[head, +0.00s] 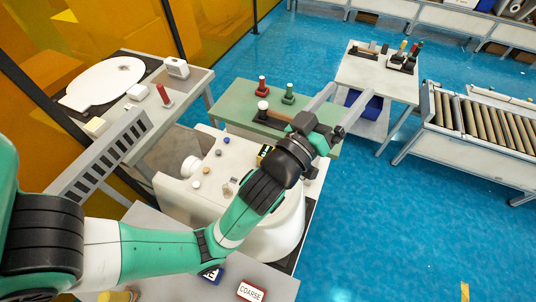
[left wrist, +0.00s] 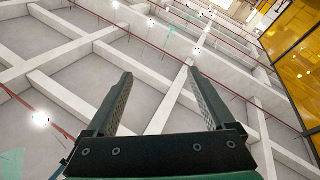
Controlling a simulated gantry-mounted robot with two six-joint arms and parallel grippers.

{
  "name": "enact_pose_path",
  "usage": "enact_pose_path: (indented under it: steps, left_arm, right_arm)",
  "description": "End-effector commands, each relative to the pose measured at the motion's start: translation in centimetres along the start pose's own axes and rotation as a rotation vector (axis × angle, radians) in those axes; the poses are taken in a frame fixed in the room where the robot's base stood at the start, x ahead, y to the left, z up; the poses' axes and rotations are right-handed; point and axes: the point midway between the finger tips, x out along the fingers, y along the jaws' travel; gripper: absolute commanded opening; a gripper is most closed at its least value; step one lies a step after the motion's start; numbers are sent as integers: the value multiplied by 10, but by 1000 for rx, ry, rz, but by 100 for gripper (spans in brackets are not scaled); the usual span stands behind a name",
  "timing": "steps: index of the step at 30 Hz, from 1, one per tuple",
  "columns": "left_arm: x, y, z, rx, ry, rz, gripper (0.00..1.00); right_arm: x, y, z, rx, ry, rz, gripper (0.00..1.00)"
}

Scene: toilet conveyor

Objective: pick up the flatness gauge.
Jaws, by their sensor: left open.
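I cannot tell for sure which thing is the flatness gauge. On the green table (head: 235,98) stand a red knobbed piece (head: 262,84), a green knobbed piece (head: 288,94) and a white-topped piece (head: 262,108) beside a dark block, partly behind my wrist. My left gripper (head: 348,93) is open and empty, in front of the green table's right end in the head view. In the left wrist view its two fingers (left wrist: 158,85) are spread with only the ceiling beyond them. My right gripper is not in view.
A white toilet body (head: 172,197) stands below my left arm. A left table holds a white lid (head: 102,82) and a red-handled piece (head: 163,95). A far white table (head: 372,80) carries dark holders with tools. A roller conveyor (head: 485,122) is at right. Blue floor lies open between.

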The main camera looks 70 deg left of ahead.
Motion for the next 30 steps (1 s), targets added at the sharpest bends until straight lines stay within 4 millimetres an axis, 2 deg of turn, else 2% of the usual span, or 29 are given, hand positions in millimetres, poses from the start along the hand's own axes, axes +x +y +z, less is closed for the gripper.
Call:
enact_pose_path:
  steps: [1, 4, 7, 9, 12, 15, 18, 22, 30]
  left_arm:
    - [-7, -20, 20, 29, -51, -53, 88]
    - [-34, -70, 63, 98, -152, -169, 88]
    - [-78, -124, 103, 192, -268, -284, 88]
    - [-114, -157, 122, 259, -347, -351, 88]
    - [-163, -194, 139, 341, -449, -424, 88]
    - [-194, -214, 146, 386, -511, -460, 88]
    - [-204, -220, 150, 401, -531, -472, 88]
    - [-200, -223, 152, 399, -530, -474, 88]
    - [-163, -248, 170, 398, -528, -474, 88]
  right_arm:
    - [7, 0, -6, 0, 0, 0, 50]
    - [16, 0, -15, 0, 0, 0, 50]
    - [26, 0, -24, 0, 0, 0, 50]
    - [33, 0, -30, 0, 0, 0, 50]
    - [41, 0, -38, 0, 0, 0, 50]
    - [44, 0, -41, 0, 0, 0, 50]
    - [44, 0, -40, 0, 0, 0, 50]
    - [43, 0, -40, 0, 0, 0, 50]
    - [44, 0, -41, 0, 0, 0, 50]
